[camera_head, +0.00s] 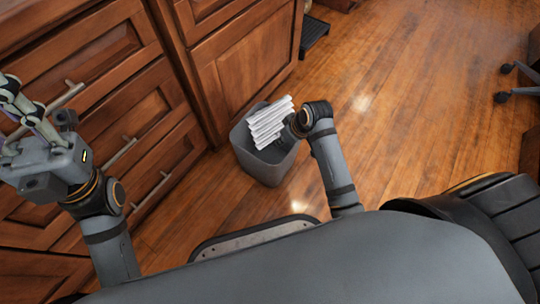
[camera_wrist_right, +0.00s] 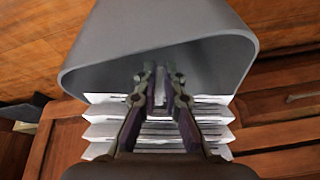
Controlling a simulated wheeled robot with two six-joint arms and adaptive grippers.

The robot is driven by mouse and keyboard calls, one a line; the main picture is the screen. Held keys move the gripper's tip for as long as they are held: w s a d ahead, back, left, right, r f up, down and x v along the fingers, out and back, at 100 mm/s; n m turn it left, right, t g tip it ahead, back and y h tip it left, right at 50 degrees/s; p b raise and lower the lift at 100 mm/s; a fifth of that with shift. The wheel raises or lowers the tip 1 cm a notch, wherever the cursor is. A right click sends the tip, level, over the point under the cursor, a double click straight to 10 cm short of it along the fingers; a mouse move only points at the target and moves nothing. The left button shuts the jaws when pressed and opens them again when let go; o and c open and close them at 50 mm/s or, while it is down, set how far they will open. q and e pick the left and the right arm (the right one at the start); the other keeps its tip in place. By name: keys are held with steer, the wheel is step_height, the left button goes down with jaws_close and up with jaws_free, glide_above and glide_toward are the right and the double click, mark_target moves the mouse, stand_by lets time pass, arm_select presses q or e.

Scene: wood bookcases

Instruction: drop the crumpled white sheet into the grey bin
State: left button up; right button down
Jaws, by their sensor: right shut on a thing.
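The crumpled white sheet (camera_head: 268,122) shows as a pleated stack of white folds at the mouth of the grey bin (camera_head: 265,166). My right gripper is shut on the sheet and holds it over the bin's opening. In the head view, my wrist hides most of its fingers. In the right wrist view, the right gripper's fingers (camera_wrist_right: 160,78) lie in front of the sheet (camera_wrist_right: 101,132), with the bin's wall and rim (camera_wrist_right: 150,25) beyond. My left gripper (camera_head: 12,100) is at the left edge, partly cut off, away from the bin; its opening is unclear.
Wooden cabinets with drawers and bar handles (camera_head: 148,105) stand at the left, close behind the bin. A dark low object (camera_head: 314,32) lies on the floor by the cabinet end. Chair casters (camera_head: 503,97) show at the right. The wood floor (camera_head: 420,110) between is clear.

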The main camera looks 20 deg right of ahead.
steer(key=c, duration=1.4)
jaws_free()
steer(key=v, duration=1.2)
steer(key=shift+s+f, duration=0.1)
